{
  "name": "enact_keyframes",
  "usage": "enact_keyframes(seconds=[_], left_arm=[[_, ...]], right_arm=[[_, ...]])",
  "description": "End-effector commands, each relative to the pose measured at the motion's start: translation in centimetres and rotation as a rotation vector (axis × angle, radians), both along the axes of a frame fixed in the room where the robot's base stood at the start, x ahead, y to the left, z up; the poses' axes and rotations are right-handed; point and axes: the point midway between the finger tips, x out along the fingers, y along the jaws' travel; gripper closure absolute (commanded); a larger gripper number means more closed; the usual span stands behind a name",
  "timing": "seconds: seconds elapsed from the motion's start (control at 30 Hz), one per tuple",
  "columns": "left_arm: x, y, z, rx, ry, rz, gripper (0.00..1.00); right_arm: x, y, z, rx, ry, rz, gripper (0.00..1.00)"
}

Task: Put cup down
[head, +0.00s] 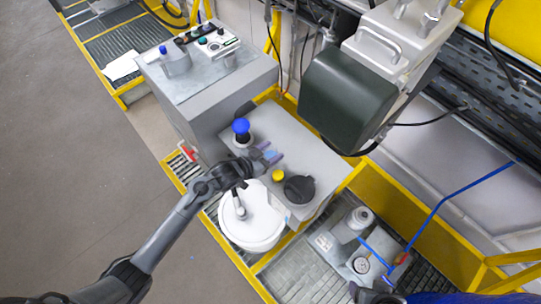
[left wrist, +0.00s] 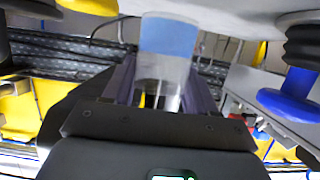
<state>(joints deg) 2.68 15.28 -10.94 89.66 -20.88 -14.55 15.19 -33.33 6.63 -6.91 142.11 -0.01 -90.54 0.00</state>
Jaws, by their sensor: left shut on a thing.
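The cup (left wrist: 166,62) is translucent, with a blue tint in part of it. My left gripper (left wrist: 160,95) is shut on it, with one finger on each side. In the head view the cup (head: 273,156) is small and mostly hidden by the left gripper (head: 262,154). Both are over the grey cabinet top (head: 310,150), between a blue knob and a yellow cap. I cannot tell whether the cup touches that surface. My right gripper is not in view.
The blue knob (head: 241,126) stands behind the gripper. The yellow cap (head: 278,175) and a black round lid (head: 299,189) are in front. A white drum (head: 262,228) stands beside the cabinet. A dark green motor housing (head: 345,100) overhangs the right. The cabinet top's middle is clear.

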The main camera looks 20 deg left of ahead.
Motion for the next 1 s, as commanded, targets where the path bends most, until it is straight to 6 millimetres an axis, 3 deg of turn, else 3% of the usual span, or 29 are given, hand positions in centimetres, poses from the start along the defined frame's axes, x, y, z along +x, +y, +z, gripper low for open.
enact_keyframes(seconds=[0.23, 0.7, 0.73, 0.9, 1.0], left_arm=[[0.0, 0.0, -2.6, 0.000, 0.000, 0.000, 0.78], [0.0, -0.1, -3.2, 0.001, 0.000, 0.000, 0.78], [0.0, -0.1, -3.2, 0.001, 0.000, 0.000, 0.42], [0.0, -0.1, -3.1, 0.001, 0.000, 0.000, 0.18], [0.0, -0.1, -3.1, 0.001, 0.000, 0.000, 0.18]], right_arm=[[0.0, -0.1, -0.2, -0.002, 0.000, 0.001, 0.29], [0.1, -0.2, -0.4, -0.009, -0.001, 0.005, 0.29], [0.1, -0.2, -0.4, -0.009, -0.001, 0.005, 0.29], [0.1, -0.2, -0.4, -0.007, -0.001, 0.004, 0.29], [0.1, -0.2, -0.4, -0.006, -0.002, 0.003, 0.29]])
